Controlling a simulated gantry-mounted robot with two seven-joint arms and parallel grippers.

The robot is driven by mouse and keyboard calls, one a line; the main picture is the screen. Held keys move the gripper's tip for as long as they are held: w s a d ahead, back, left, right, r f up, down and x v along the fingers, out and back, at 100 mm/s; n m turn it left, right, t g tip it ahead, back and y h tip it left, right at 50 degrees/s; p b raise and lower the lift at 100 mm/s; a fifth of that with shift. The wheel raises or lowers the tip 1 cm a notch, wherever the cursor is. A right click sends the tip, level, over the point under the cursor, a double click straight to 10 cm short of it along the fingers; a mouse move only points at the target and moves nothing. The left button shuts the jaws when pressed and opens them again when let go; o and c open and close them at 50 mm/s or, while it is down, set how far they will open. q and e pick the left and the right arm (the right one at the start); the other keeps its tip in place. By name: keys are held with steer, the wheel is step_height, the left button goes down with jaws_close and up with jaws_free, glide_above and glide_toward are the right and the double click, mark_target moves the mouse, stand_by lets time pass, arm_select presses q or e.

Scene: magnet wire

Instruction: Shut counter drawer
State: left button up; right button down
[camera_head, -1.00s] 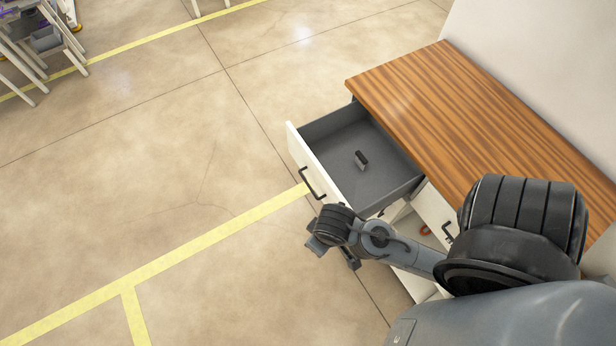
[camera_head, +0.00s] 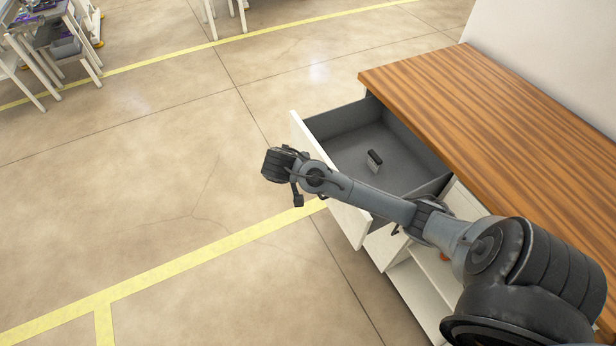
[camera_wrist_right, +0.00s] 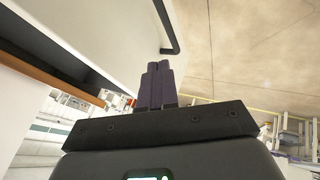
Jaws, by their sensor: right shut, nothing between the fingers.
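The counter drawer (camera_head: 345,120) is pulled open, with a grey inside and a white front panel (camera_head: 301,135). My right arm reaches across the drawer from the lower right, its wrist out past the front panel on the floor side. In the head view the arm hides part of the front and its handle. In the right wrist view my right gripper (camera_wrist_right: 158,84) is shut and empty, close to the white drawer front (camera_wrist_right: 110,25) and its dark handle (camera_wrist_right: 168,28). I see no contact with either. My left gripper is not in view.
A small dark object (camera_head: 374,161) lies in the drawer. The wooden countertop (camera_head: 490,110) is bare. White open shelving (camera_head: 420,290) is below the arm. The floor left of the drawer is clear; white tables (camera_head: 50,45) stand far off at the upper left.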

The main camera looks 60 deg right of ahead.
steer(key=x, duration=0.9)
steer(key=shift+f, duration=0.25)
steer(key=shift+d, duration=0.1)
steer(key=shift+d, duration=0.1)
